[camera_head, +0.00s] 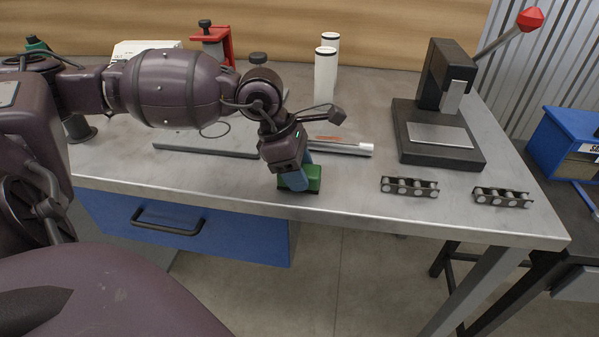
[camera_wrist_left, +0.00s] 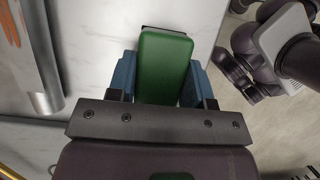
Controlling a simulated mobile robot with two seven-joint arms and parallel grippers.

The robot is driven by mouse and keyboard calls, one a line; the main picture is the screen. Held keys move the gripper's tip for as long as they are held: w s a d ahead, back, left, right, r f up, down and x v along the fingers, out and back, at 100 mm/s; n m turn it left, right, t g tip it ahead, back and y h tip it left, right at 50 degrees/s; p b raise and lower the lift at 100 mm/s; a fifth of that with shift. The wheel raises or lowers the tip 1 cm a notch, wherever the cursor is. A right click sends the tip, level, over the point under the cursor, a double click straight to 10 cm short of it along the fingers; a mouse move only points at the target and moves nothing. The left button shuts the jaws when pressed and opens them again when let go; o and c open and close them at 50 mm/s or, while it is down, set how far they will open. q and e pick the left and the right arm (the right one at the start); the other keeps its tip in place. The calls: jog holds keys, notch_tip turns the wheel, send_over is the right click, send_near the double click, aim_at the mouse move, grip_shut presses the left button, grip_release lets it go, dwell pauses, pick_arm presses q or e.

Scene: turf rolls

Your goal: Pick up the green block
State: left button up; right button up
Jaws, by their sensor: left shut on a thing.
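The green block (camera_head: 313,177) is near the front edge of the metal workbench in the head view. My left gripper (camera_head: 296,183) reaches down over it from the left, with its blue fingers at the block. In the left wrist view, the green block (camera_wrist_left: 164,66) lies between the two blue fingers of my left gripper (camera_wrist_left: 163,82), which is shut on it. The block appears at or just above the bench top; I cannot tell whether it touches. My right gripper (camera_wrist_left: 240,77) shows partly at the right of the left wrist view, dark and small.
A black press (camera_head: 436,130) with a red-knobbed lever stands at the right of the bench. Two black racks (camera_head: 409,186) lie near the front edge. A metal tube (camera_head: 345,148) and a grey bar (camera_head: 200,151) lie behind the gripper. White cylinders (camera_head: 325,76) stand farther back.

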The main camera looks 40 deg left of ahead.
pick_arm(q)
notch_tip(320, 180, up, 8)
jog(key=shift+f+p, duration=0.2)
jog(key=shift+p, duration=0.45)
notch_tip(320, 180, up, 12)
jog(key=p, duration=0.1)
jog(key=shift+r, duration=0.2)
